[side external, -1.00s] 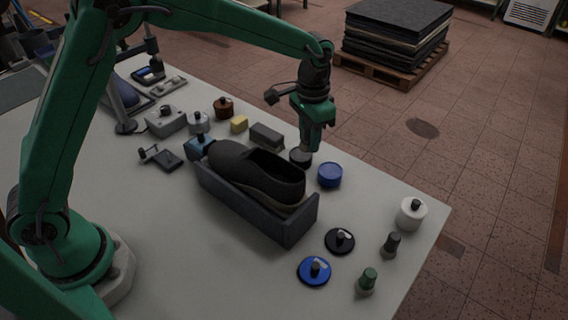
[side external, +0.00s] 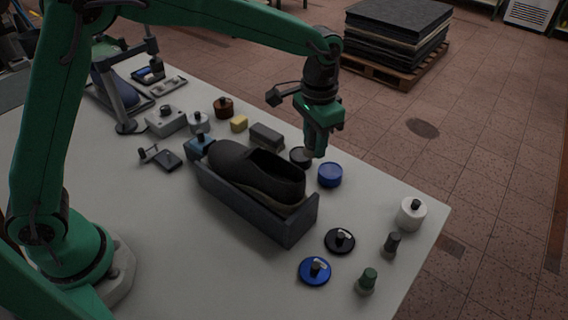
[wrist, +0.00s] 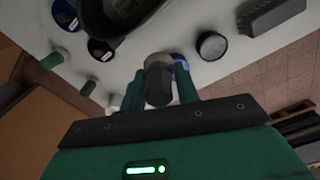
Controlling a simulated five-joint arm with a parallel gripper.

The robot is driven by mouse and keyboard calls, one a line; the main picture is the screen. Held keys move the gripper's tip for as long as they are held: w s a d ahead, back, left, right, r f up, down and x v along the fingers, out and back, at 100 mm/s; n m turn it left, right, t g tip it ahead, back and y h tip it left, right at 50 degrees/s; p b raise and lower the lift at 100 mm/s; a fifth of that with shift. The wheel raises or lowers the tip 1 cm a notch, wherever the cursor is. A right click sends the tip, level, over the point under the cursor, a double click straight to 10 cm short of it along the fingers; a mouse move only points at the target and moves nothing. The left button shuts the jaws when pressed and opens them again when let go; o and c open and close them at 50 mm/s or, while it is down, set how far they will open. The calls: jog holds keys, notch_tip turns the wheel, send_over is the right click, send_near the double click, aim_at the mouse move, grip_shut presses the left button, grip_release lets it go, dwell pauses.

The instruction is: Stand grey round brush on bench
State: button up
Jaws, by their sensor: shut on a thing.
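My gripper (side external: 317,150) points down over the far side of the bench (side external: 150,235), between a dark round tin (side external: 301,157) and a blue round tin (side external: 330,175). In the wrist view its green fingers (wrist: 159,92) are shut on the grey round brush (wrist: 158,78), a grey cylinder with a lighter top part. In the side view the brush is mostly hidden by the fingers, with only a small grey bit at their tips. I cannot tell whether its lower end touches the bench.
A dark shoe (side external: 235,165) lies in a dark open box (side external: 265,217) left of the gripper. Nearer stand black (side external: 340,241) and blue (side external: 315,271) lids, a green-topped brush (side external: 369,279), a dark-topped brush (side external: 392,243) and a white jar (side external: 411,214). Bare bench lies between them.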

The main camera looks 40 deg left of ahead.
jog(key=s+d+f, duration=0.2)
jog(key=d+f, duration=0.1)
jog(key=d, duration=1.3)
send_over(361, 195)
notch_tip(361, 195, down, 7)
jog(key=shift+f, duration=2.1)
jog(key=o, duration=1)
jog(key=shift+f, duration=0.15)
jog(key=shift+c, duration=0.2)
notch_tip(361, 195, up, 12)
